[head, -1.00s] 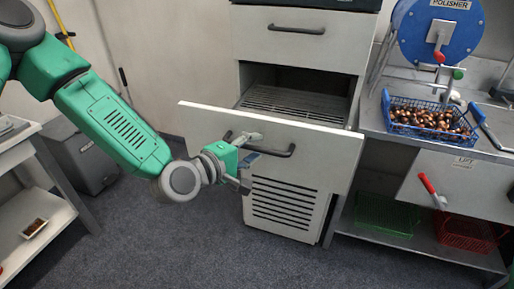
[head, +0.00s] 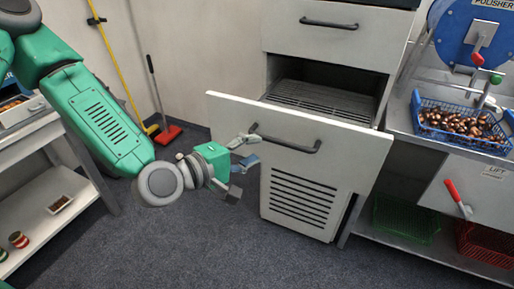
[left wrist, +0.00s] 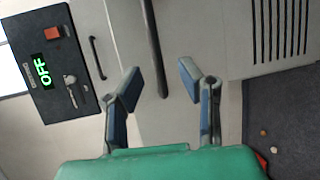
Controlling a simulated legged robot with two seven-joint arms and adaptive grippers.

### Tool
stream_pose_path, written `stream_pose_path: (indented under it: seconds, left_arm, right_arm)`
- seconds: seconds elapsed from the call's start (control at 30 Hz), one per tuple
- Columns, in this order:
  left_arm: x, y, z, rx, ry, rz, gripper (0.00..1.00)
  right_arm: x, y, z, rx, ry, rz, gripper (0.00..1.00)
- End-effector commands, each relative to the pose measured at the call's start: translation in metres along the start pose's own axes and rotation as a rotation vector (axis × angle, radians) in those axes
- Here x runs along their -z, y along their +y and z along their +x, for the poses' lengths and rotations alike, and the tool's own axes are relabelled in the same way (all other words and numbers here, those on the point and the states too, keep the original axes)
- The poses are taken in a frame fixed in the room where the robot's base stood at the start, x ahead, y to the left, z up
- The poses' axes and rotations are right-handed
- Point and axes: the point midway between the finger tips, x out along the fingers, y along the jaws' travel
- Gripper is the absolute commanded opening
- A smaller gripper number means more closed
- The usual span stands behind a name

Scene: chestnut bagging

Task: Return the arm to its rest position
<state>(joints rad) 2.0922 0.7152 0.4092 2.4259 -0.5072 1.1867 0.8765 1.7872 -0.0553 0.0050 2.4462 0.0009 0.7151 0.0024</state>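My left arm comes in from the left in the head view. Its gripper (head: 246,153) is in front of the pulled-out lower drawer (head: 230,112), close to the drawer's dark bar handle (head: 285,143). In the left wrist view the two blue-padded fingers (left wrist: 157,90) stand wide apart with nothing between them. The drawer handle (left wrist: 154,45) lies beyond the fingers, and I see no contact with it. My right gripper is not in view.
A blue basket of chestnuts (head: 420,108) stands on the steel bench at right, below the blue polisher (head: 458,40). Green (head: 405,220) and red (head: 487,247) crates sit underneath. A shelf cart (head: 50,130) is at left. The carpet (head: 220,250) in front is clear.

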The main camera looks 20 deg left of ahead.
Motion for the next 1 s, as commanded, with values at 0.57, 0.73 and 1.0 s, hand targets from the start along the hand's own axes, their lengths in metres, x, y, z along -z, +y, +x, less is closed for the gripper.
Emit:
stream_pose_path:
  seconds: [0.57,0.73,1.0]
  left_arm:
    - [-0.025,-0.091,-0.015,0.278,-0.086,0.214,0.33]
    - [-0.041,-0.207,-0.072,0.658,-0.268,0.543,0.33]
    - [-0.027,-0.310,-0.188,1.117,-0.624,0.986,0.33]
  right_arm:
    - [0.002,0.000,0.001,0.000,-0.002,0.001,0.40]
    - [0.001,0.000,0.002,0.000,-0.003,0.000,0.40]
    - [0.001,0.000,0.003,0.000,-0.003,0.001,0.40]
